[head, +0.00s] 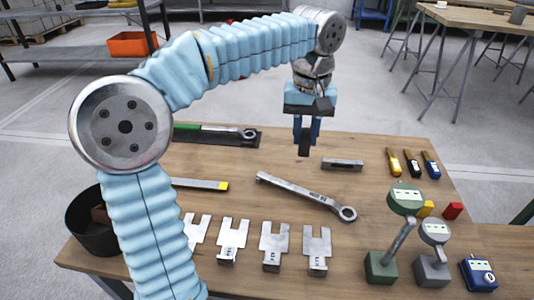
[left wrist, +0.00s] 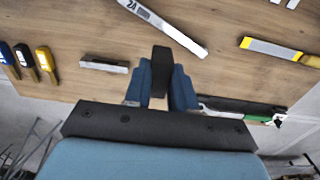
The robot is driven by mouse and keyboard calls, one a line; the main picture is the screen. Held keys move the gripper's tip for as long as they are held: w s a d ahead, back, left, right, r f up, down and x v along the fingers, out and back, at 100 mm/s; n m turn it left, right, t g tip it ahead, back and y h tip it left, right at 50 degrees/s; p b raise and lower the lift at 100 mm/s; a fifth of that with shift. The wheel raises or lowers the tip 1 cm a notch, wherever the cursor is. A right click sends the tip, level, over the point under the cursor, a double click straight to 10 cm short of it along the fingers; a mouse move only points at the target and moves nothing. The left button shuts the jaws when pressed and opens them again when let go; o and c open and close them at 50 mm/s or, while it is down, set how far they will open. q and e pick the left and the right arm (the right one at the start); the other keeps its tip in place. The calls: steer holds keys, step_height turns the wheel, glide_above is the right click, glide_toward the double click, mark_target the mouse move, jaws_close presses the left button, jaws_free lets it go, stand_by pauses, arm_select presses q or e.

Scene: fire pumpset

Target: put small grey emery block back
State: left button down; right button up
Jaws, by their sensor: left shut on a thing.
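My left gripper (head: 306,128) is shut on a small dark grey block (head: 304,142), the emery block by its look, and holds it upright above the back of the wooden table (head: 365,145). In the left wrist view the block (left wrist: 161,68) sticks out between the two blue fingers (left wrist: 160,85). Part of the block is hidden by the fingers. My right gripper is in neither view.
A dark tray (head: 254,141) with a green-handled wrench (head: 215,130) lies left of the gripper. A large wrench (head: 300,194), a grey bar (head: 342,164), several forked plates (head: 273,243) and two dial gauges (head: 405,197) lie or stand nearby. A black bin (head: 88,232) stands at left.

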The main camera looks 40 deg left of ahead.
arm_select(q)
steer(key=a+f, duration=0.3)
steer(key=a, duration=0.1)
steer(key=a+f, duration=0.3)
steer(key=a, duration=0.1)
steer(key=a+f, duration=0.3)
steer(key=a, duration=0.1)
steer(key=shift+a, duration=0.35)
steer(key=shift+a+f, duration=0.15)
steer(key=shift+f, duration=0.75)
steer(key=shift+a+f, duration=0.1)
steer(key=shift+f, duration=0.8)
steer(key=shift+f, duration=0.1)
steer(key=c, duration=0.9)
jaws_free()
steer(key=shift+c, duration=0.2)
